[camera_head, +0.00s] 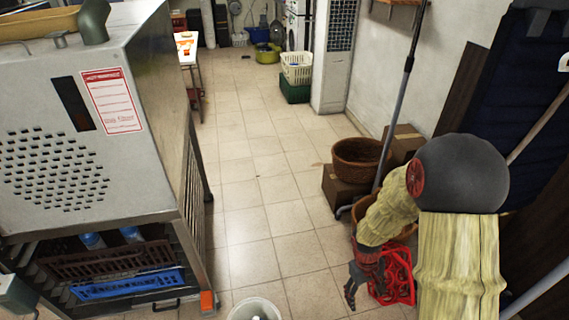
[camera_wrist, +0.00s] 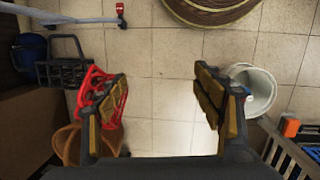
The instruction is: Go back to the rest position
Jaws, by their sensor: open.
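My gripper (camera_head: 358,280) hangs low over the tiled floor at the lower right of the head view, at the end of my cloth-sleeved arm. In the wrist view my gripper (camera_wrist: 163,107) has its two dark fingers with tan pads wide apart. Only floor tiles show between the fingers, and nothing is held. The left finger overlaps a red plastic crate (camera_wrist: 90,85) in the picture; I cannot tell if they touch. The red crate (camera_head: 398,275) also shows beside my arm in the head view.
A metal cabinet (camera_head: 150,150) stands at the left. A white bucket (camera_head: 254,310) is at the bottom centre and also in the wrist view (camera_wrist: 262,92). A wicker basket (camera_head: 358,158) on a cardboard box (camera_head: 342,190) stands by the right wall. The tiled aisle is clear ahead.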

